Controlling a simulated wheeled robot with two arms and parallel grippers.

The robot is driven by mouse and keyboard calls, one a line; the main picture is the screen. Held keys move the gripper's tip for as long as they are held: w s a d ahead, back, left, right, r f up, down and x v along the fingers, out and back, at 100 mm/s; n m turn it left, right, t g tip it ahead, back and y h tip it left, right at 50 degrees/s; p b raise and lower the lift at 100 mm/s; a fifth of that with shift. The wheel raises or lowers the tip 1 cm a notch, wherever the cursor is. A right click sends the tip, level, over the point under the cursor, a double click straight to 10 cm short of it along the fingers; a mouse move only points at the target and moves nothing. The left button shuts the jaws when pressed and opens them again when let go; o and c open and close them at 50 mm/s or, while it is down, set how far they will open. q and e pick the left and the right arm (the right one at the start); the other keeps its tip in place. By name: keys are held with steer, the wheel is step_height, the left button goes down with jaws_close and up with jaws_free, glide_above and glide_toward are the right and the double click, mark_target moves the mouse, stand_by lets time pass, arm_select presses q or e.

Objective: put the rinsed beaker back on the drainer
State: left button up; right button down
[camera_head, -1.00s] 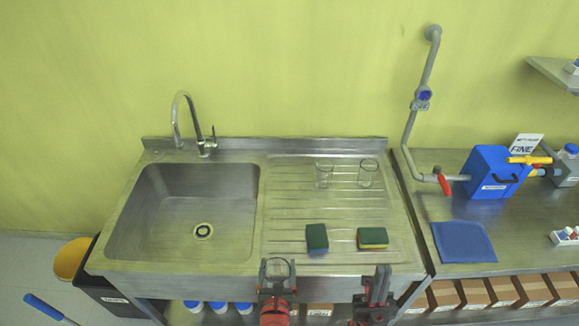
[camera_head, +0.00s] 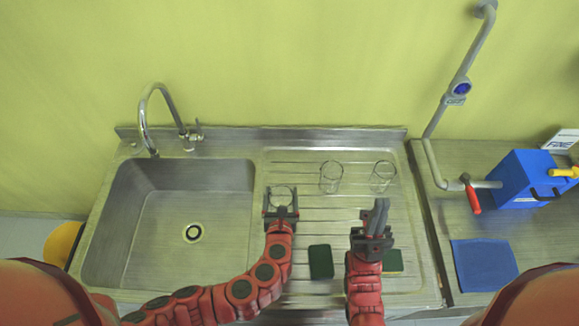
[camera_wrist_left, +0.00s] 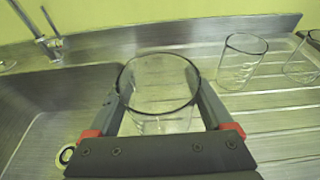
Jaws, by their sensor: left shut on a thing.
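My left gripper (camera_head: 281,200) is shut on a clear glass beaker (camera_head: 282,191), seen above the strip between the basin and the ribbed drainer (camera_head: 325,220). In the left wrist view the beaker (camera_wrist_left: 158,95) is upright, its round rim open to the camera, between the two fingers. Steel shows through the glass; I cannot tell how far its base is above the surface. My right gripper (camera_head: 377,216) is over the front right of the drainer, its fingers together with nothing visible between them.
Two clear beakers (camera_head: 331,178) (camera_head: 382,177) stand at the back of the drainer. Two green sponges (camera_head: 320,262) (camera_head: 393,261) lie near its front; my right arm partly covers the right one. The basin (camera_head: 170,225) and tap (camera_head: 160,115) are left. Bare ribs lie in the middle.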

arm_select(q)
steer(key=b+x, duration=0.1)
steer(key=x, duration=0.3)
steer(key=d+b+x, duration=0.1)
steer(key=b+x, duration=0.1)
steer(key=x, duration=0.3)
steer(key=d+f+b+x, duration=0.1)
steer(key=x, duration=0.3)
steer(key=shift+d+b, duration=0.1)
steer(key=shift+b, duration=0.2)
steer(key=shift+f, duration=0.1)
steer(key=o, duration=1.2)
